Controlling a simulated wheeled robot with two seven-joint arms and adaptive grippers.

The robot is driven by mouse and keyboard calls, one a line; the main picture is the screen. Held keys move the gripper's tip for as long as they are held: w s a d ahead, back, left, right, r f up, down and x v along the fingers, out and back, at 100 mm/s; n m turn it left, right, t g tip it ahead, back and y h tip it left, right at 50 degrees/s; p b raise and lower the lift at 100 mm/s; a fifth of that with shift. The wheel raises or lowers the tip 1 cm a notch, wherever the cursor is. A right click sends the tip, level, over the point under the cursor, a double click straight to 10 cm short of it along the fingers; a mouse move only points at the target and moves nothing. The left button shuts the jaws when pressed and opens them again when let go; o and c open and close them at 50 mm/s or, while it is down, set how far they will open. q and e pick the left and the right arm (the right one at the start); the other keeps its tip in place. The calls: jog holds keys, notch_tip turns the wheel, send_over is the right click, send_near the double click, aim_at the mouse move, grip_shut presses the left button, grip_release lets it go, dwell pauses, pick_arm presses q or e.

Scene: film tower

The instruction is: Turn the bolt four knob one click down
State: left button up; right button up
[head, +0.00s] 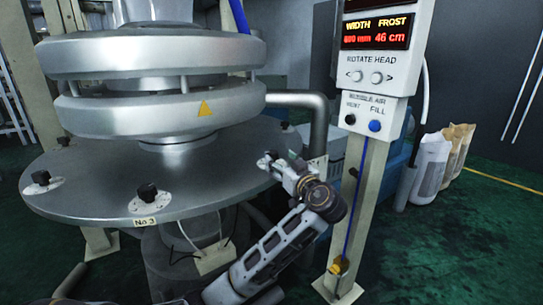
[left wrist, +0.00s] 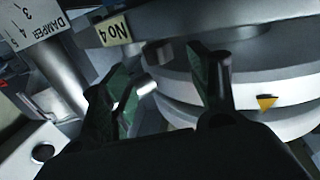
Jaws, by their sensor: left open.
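The No 4 label (left wrist: 113,30) shows on the plate rim in the left wrist view. A dark knob (left wrist: 156,52) sits beside it, ahead of the gap between my fingers; I take it as the bolt four knob. My left gripper (left wrist: 166,62) is open, its two fingers apart, and I see no contact with the knob. In the head view my left gripper (head: 281,161) is at the right edge of the round metal plate (head: 95,190) and covers most of that knob's spot. The knob's pointer setting cannot be read. My right gripper is not in view.
The No 3 knob (head: 147,192) and another knob (head: 41,178) stand on the plate. Silver rings (head: 150,115) rise above it. A control post (head: 368,190) with a display (head: 376,34) stands close right of my gripper.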

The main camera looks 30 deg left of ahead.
aim_at(274, 156)
pick_arm(q)
jog(key=b+x, duration=0.1)
jog(key=x, duration=0.5)
jog(key=shift+w+a, duration=0.15)
jog(key=shift+a, duration=0.1)
jog(key=shift+w+a, duration=0.4)
jog(key=shift+a, duration=0.2)
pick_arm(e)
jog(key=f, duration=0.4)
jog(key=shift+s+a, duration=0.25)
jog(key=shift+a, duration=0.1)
pick_arm(q)
jog(key=shift+c, duration=0.3)
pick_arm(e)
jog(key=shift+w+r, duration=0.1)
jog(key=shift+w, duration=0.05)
pick_arm(q)
jog(key=c, duration=1)
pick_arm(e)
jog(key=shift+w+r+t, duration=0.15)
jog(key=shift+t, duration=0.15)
